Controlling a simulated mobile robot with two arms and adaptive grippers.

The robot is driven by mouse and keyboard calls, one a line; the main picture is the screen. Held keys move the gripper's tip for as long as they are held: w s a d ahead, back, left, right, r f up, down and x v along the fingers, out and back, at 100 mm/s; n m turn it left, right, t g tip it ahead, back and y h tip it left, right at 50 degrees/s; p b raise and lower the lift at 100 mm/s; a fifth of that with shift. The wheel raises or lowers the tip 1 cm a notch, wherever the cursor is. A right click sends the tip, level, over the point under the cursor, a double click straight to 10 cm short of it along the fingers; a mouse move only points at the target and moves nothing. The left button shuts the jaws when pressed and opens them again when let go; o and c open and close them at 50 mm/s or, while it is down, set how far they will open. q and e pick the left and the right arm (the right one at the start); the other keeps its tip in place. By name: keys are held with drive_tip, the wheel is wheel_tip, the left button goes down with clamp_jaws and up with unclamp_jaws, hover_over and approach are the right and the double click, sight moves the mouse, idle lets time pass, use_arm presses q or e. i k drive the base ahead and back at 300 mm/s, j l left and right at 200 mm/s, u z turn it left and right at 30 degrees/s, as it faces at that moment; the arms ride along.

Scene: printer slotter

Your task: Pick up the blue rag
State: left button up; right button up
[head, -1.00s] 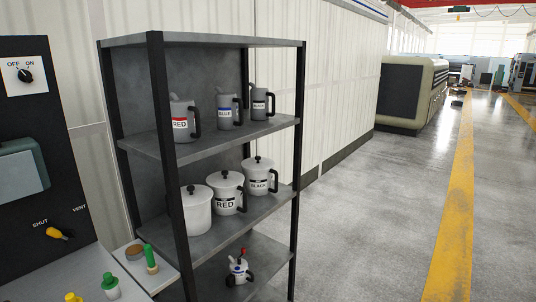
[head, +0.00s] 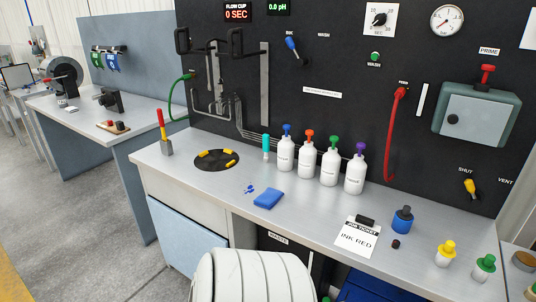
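The blue rag (head: 269,199) lies folded flat on the grey workbench (head: 215,190), near its front edge in the middle of the head view. Small blue spots lie on the bench just left of it. Neither of my grippers shows in this view.
Several white bottles with coloured tops (head: 308,160) stand behind the rag. A round dark opening with yellow marks (head: 217,161) is to its left. A job ticket (head: 358,236) and a blue-bodied jar (head: 402,220) are to its right. A white ribbed drum (head: 253,275) stands in front of the bench.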

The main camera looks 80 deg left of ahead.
sight(270, 196)
drive_tip(key=u, duration=2.55)
drive_tip(key=i+j+z, duration=0.15)
drive_tip(key=i+j, duration=0.25)
drive_tip(key=i+j+z, duration=0.1)
drive_tip(key=i+j, duration=0.25)
drive_tip(key=j, duration=0.2)
